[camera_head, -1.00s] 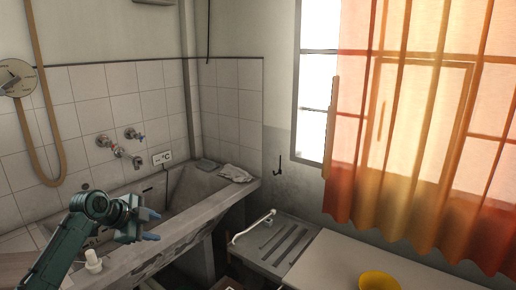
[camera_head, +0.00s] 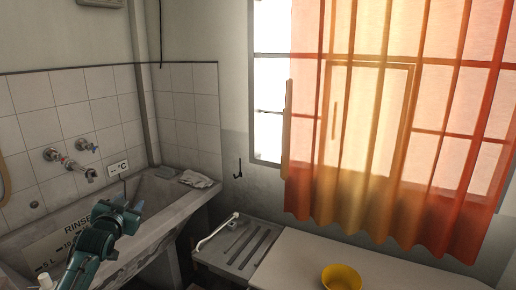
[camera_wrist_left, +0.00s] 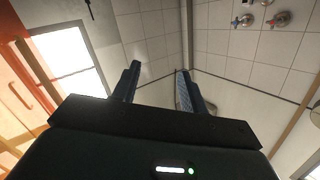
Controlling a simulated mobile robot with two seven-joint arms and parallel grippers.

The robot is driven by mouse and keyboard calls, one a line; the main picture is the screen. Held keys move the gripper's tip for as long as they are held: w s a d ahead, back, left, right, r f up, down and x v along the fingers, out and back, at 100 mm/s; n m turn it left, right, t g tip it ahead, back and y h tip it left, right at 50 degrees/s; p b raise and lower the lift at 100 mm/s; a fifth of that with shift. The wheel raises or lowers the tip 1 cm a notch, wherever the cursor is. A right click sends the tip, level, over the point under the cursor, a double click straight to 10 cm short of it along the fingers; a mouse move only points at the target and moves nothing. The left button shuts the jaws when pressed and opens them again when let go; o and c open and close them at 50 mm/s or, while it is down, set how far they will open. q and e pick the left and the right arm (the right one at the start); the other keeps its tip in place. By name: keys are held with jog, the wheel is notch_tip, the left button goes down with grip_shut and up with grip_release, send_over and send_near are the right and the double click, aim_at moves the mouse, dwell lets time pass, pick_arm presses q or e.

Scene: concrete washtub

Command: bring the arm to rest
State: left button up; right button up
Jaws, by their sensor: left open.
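My left gripper (camera_head: 130,199) is open, and its teal arm comes in from the lower left of the head view. It appears in front of the concrete washtub (camera_head: 172,224), pointing away towards the tiled wall. In the left wrist view the two dark fingers of my left gripper (camera_wrist_left: 158,84) stand apart with nothing between them. Beyond them are tiles and the wall corner. My right gripper is not in view.
A yellow bowl (camera_head: 342,278) stands on the white counter (camera_head: 290,262) at right. An orange curtain (camera_head: 390,130) hangs at the window.

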pick_arm(q)
jog(key=s+d+f+g+h, duration=0.2)
jog(key=s+d+f, duration=0.6)
jog(key=s+f, duration=0.35)
jog(key=s+d+f+g+h, duration=0.2)
jog(key=s+d+f, duration=0.6)
jog(key=s+f, duration=0.4)
jog(key=s+d+f+g, duration=0.1)
jog(key=s+d, duration=0.1)
jog(key=s, duration=0.6)
jog(key=s+d+g+h, duration=0.1)
jog(key=s+d, duration=0.2)
jog(key=s, duration=0.5)
jog(key=shift+d+f, duration=0.2)
jog(key=shift+f, duration=0.15)
